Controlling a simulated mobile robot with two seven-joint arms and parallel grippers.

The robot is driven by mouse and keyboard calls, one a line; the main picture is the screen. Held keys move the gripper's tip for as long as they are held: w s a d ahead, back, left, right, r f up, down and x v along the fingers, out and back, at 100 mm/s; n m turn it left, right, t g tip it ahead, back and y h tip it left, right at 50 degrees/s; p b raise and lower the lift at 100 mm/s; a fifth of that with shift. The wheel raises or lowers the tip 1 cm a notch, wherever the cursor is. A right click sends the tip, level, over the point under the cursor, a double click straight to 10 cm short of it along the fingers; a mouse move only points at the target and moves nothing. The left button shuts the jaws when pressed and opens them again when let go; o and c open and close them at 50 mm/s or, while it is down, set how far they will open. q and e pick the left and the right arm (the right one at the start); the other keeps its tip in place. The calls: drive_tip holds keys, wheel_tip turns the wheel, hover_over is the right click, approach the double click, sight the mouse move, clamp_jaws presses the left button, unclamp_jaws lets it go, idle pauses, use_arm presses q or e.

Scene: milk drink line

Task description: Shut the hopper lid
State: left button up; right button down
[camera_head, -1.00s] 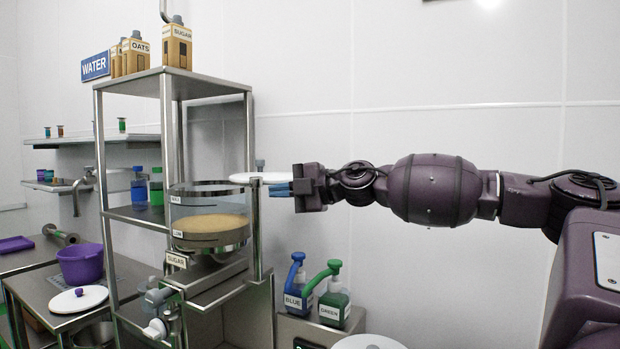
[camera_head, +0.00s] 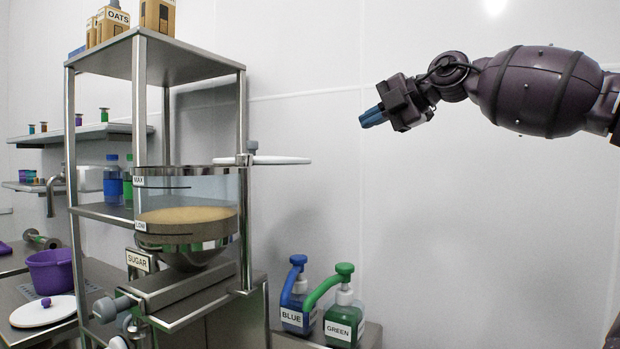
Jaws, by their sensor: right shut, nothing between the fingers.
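The sugar hopper (camera_head: 190,232) is a clear round bin with steel bands, part filled with tan sugar, on the steel stand. Its lid (camera_head: 276,161) is a white disc with a grey knob, swung out to the right of the hopper at rim height. The hopper's top is open. My right gripper (camera_head: 374,117) has blue fingertips, is shut and empty, and hangs in the air up and to the right of the lid, apart from it. My left gripper is not in view.
A steel post (camera_head: 242,180) stands beside the hopper. The blue pump bottle (camera_head: 294,297) and the green pump bottle (camera_head: 343,315) stand below the lid. Sugar and oats cartons (camera_head: 157,15) sit on the top shelf. The space by the right wall is clear.

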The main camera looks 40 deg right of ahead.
drive_tip(key=w+f, duration=0.1)
drive_tip(key=f, duration=0.1)
drive_tip(key=b, duration=0.1)
approach(305, 159)
drive_tip(key=shift+b+x, duration=0.5)
drive_tip(key=shift+x, duration=2.95)
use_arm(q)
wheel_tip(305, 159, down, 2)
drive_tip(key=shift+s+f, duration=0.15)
use_arm(e)
drive_tip(key=shift+w+a+f, duration=0.1)
drive_tip(key=shift+w+f, duration=0.05)
drive_tip(key=shift+w, duration=0.1)
